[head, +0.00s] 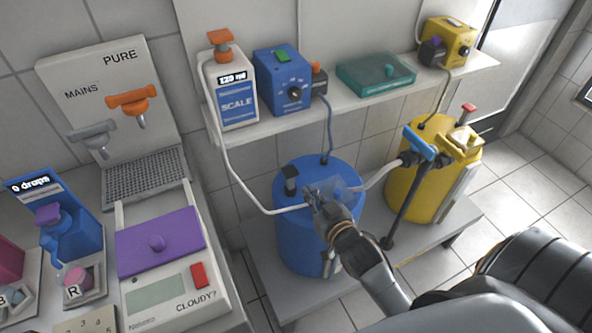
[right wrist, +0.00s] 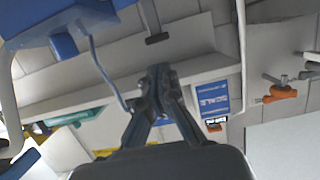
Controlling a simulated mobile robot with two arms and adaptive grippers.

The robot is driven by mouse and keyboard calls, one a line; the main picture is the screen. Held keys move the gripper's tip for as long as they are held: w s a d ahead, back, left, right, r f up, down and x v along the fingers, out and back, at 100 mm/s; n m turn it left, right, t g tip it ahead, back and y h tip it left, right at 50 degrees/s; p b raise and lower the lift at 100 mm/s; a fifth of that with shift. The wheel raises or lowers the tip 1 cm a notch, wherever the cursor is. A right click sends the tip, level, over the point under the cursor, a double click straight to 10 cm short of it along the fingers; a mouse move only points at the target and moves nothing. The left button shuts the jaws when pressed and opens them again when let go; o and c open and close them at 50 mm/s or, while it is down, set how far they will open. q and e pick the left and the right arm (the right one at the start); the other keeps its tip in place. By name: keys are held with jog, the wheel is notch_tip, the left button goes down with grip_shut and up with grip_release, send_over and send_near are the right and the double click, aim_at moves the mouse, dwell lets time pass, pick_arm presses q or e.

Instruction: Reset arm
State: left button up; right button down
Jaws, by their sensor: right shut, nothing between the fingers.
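My right gripper (head: 314,196) is in front of the upper part of the blue tank (head: 300,240) in the head view, near its top rim. Its fingers are together and hold nothing; in the right wrist view the closed fingertips (right wrist: 158,72) point up the picture. My right arm reaches in from the lower right. I cannot tell whether the fingers touch the tank. My left gripper is not in view.
A yellow tank (head: 415,190) with a blue-handled valve (head: 420,142) stands to the right. A counter with a purple-lidded device (head: 185,232) is at left.

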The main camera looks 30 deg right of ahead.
jog(key=s+a+f+n+g, duration=0.1)
jog(key=s+a+g, duration=0.1)
jog(key=s+g, duration=0.35)
jog(key=s+a+f+n+g+y, duration=0.1)
jog(key=s+a+f+g, duration=0.15)
jog(key=s, duration=0.65)
jog(key=s+a+f+n+g, duration=0.1)
jog(key=s+a+g, duration=0.25)
jog(key=s, duration=0.35)
notch_tip(320, 180, down, 27)
jog(key=s+d+g, duration=0.1)
jog(key=s+g, duration=0.1)
jog(key=s+d+f, duration=0.3)
jog(key=s+f, duration=1.2)
jog(key=s, duration=0.1)
jog(key=shift+g, duration=0.35)
